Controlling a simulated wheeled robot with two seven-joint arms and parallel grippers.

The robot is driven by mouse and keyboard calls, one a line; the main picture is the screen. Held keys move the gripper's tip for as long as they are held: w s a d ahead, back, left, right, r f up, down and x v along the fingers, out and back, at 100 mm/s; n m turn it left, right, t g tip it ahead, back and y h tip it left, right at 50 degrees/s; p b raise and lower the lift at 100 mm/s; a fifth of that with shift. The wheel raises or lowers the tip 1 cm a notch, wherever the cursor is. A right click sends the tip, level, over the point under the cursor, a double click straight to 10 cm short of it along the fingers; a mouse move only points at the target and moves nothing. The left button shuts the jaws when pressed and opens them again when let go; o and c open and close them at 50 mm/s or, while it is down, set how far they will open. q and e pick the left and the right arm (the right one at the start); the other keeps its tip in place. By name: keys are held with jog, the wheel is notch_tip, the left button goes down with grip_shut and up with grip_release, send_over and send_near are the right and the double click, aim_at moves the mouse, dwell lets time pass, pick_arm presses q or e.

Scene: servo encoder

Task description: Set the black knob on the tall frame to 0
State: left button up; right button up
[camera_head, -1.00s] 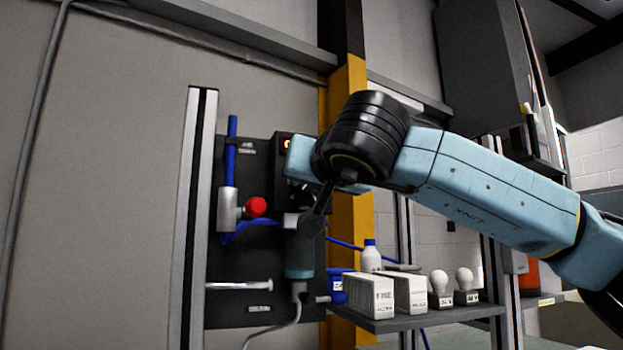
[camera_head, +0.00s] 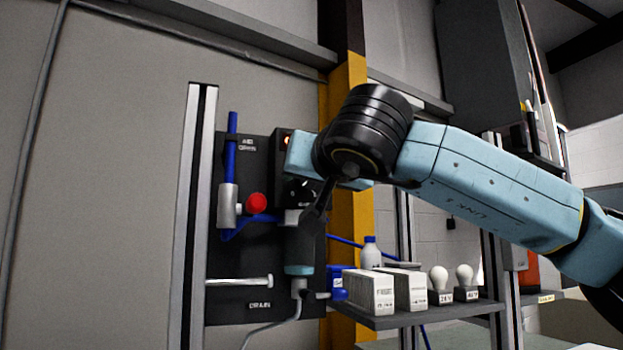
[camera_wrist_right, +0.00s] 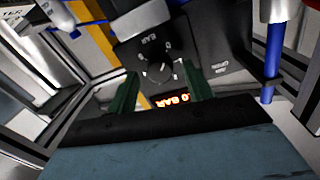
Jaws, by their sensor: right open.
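The black knob (camera_wrist_right: 159,71) shows in the right wrist view on a dark dial plate with white marks around it. The wrist view shows it upside down, and I cannot read its setting surely. In the head view the dial plate (camera_head: 300,190) is partly hidden behind my right wrist. My right gripper (camera_wrist_right: 161,84) is open, with one green finger on each side of the knob. I cannot tell whether the fingers touch it. An orange lit display (camera_wrist_right: 173,101) sits beside the dial. My left gripper is not in view.
Left of the dial, the dark panel holds a red knob (camera_head: 256,203) on a blue pipe and a silver lever (camera_head: 240,282). A grey post (camera_head: 192,220) stands left of the panel. At the lower right, a shelf (camera_head: 425,319) holds boxes, a bottle and bulbs.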

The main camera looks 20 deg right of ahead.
jog(key=s+b, duration=0.4)
jog(key=s, duration=0.9)
